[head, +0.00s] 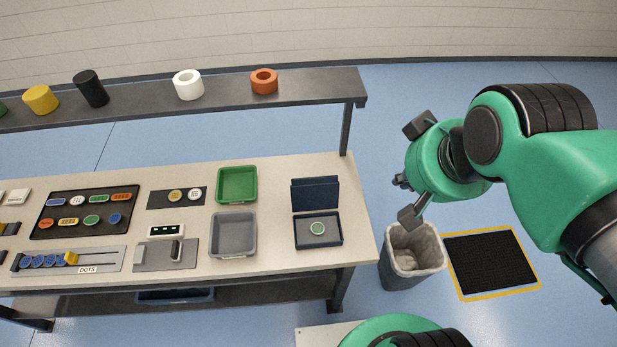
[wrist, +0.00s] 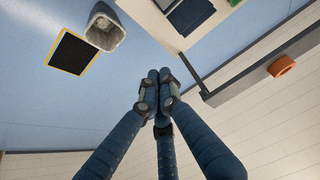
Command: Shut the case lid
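The case (head: 334,240) is a dark blue box near the right end of the workbench. Its lid (head: 315,194) stands up open along the back edge. In the wrist view part of the case's dark blue lid (wrist: 190,16) shows at the top, cut by the frame. My gripper (head: 400,181) is off the bench's right end, to the right of the case and apart from it. In the wrist view its fingertips (wrist: 159,76) are together with nothing seen between them.
A grey tray (head: 234,254) and green tray (head: 253,196) stand left of the case. A shelf (head: 330,88) with tape rolls runs behind. A bin (head: 390,274) and black mat (head: 490,262) are on the floor right of the bench.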

